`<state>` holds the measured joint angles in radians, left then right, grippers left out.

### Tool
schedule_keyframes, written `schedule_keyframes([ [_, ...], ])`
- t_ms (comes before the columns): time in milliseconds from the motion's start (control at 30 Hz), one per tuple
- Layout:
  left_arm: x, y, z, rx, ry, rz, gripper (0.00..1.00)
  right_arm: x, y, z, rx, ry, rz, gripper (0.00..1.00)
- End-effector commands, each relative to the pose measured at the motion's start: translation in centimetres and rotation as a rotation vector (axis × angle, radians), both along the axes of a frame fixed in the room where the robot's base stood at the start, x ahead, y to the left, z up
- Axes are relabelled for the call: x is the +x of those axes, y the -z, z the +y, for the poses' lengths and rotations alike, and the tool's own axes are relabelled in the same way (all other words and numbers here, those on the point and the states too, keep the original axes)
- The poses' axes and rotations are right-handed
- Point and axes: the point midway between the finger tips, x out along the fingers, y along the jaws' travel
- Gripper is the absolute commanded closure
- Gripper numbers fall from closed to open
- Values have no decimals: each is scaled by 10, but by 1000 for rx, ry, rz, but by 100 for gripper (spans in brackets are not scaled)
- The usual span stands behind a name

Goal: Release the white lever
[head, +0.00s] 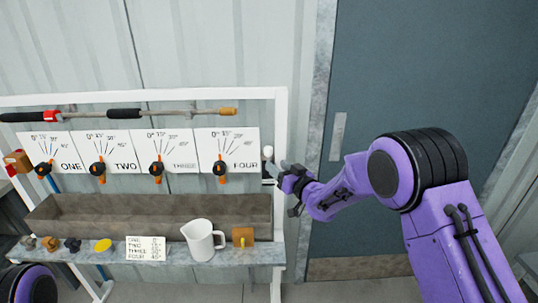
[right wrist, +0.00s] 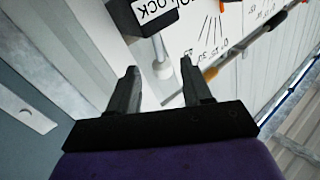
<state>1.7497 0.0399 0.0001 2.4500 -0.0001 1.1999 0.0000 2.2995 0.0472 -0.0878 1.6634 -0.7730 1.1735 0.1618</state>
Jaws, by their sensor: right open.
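The white lever (head: 268,152) is a small upright white piece on the right post of the pump frame, just right of the FOUR card. In the right wrist view the lever (right wrist: 160,50) is a pale rod with a wider end, beside a black block (right wrist: 146,12) lettered "LOCK". My right gripper (head: 279,172) is just right of and below the lever in the head view. Its two dark fingers (right wrist: 158,68) are apart, and the rod's end shows between their tips in the picture. I cannot tell whether they touch it. My left gripper is out of view.
Several dial cards with orange-and-black valve handles (head: 220,172) hang left of the lever. A trough (head: 150,215) and a shelf with a white pitcher (head: 203,239) and an orange mug (head: 243,237) lie below. A blue-grey door (head: 400,70) is behind my right arm.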

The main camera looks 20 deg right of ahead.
Motion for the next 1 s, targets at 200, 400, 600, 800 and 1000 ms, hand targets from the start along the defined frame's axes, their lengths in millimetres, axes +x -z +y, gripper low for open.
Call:
schedule_keyframes([
  [200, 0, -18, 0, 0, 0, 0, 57, 42, -2, 12, 1, 1, 0, 51],
  [400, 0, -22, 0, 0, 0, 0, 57, 58, 0, 16, 2, 2, 2, 51],
  [600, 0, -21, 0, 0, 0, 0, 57, 59, 1, 17, 2, 3, 3, 51],
  [800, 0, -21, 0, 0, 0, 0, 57, 59, 1, 17, 2, 2, 2, 96],
  [1000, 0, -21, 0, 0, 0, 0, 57, 59, -1, 16, 2, 3, -1, 100],
])
